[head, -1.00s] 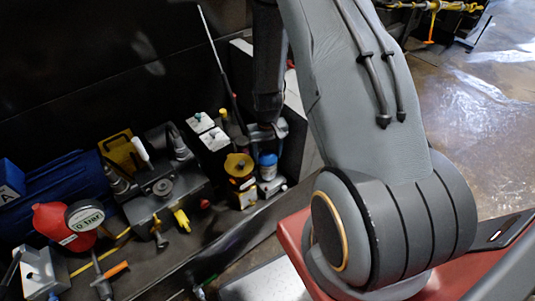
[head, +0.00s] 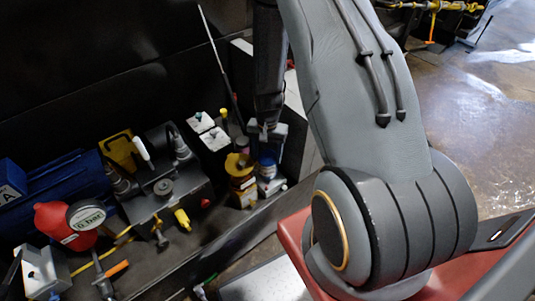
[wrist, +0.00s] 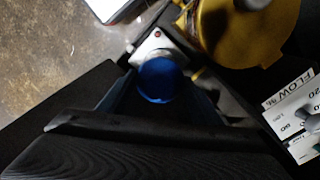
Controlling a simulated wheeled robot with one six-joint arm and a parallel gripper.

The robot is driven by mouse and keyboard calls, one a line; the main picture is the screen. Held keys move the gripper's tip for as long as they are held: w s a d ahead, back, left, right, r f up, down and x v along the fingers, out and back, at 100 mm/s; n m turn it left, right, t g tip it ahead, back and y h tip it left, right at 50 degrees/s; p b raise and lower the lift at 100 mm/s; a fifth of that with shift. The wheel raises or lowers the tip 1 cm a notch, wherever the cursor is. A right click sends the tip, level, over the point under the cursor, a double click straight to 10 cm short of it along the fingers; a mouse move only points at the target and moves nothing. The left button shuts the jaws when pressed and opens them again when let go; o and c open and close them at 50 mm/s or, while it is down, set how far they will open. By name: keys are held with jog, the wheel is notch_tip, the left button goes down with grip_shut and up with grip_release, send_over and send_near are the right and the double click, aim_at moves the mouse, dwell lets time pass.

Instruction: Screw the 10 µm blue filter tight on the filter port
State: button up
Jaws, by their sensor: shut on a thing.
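The blue filter (head: 267,159) stands upright on the grey filter port (head: 270,187), to the right of a yellow-topped unit. My gripper (head: 266,138) reaches down over it from above and is shut on it. In the wrist view the round blue top of the filter (wrist: 157,80) sits between the two dark fingers (wrist: 158,92). Part of the port's pale block (wrist: 153,47) with a small red dot shows just beyond it. The filter's thread and its seat on the port are hidden, so how tight it sits cannot be told.
The yellow-topped unit (head: 239,166) stands close on the left; it is large in the wrist view (wrist: 245,30). A flow scale (wrist: 294,112) lies at the wrist view's right.

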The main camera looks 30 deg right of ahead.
dwell(0.3)
jog(key=m, duration=0.5)
jog(key=shift+w, duration=0.1)
jog(key=o, duration=1.2)
jog(key=shift+o, duration=0.2)
jog(key=shift+c, duration=0.3)
